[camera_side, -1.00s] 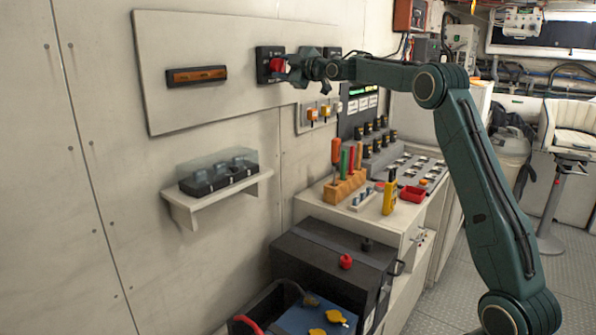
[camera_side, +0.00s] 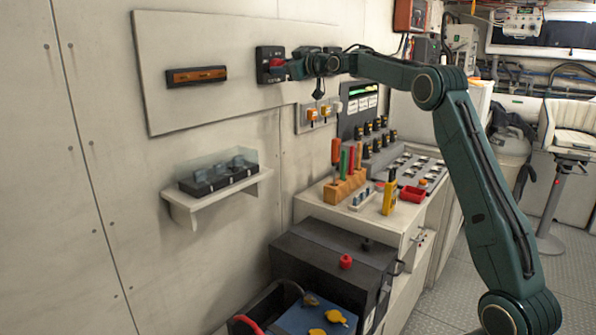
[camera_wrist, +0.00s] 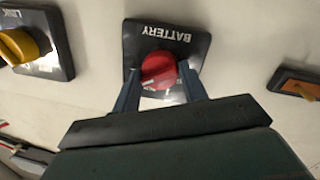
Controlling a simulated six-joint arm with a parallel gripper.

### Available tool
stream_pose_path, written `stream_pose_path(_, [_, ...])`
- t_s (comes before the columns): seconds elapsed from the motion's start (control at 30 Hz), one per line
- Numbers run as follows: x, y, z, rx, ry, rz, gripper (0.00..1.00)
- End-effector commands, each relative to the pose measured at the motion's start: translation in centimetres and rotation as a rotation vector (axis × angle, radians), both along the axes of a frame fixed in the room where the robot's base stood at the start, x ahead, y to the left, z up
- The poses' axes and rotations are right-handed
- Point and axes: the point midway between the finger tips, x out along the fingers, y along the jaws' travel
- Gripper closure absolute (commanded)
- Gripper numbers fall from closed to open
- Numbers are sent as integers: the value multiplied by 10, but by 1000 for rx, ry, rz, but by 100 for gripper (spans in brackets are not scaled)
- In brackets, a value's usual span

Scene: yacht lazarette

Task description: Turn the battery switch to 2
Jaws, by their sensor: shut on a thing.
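The battery switch (camera_side: 264,52) is a black square plate with a red knob (camera_side: 276,63) on the pale wall panel. In the wrist view the plate (camera_wrist: 142,30) shows the word BATTERY upside down, and the red knob (camera_wrist: 158,70) sits between my two fingers. My gripper (camera_side: 284,68) reaches it from the right and is shut on the red knob. It also shows at the bottom of the wrist view (camera_wrist: 160,80). The numbers around the knob are partly hidden by the fingers and too small to read, so I cannot tell the knob's setting.
A yellow-knobbed switch (camera_wrist: 18,45) marked LINK is beside the battery switch in the wrist view. An orange-fronted bar (camera_side: 197,76) is on its other side. Below are a shelf with a clear-covered box (camera_side: 218,172), a tool block (camera_side: 345,186) and a black box (camera_side: 333,257).

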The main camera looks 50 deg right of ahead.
Motion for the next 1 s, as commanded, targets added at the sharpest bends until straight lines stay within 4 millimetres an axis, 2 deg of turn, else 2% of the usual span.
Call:
stream_pose_path(0.3, [1, 1, 0, 165, 1, 3, 80])
stream_pose_path(0.83, [1, 1, 0, 198, 1, 4, 80])
stream_pose_path(0.87, [1, 1, 0, 198, 1, 4, 51])
stream_pose_path(0.93, [1, 1, 0, 197, 1, 3, 38])
stream_pose_path(1.0, [1, 1, 0, 197, 1, 3, 37])
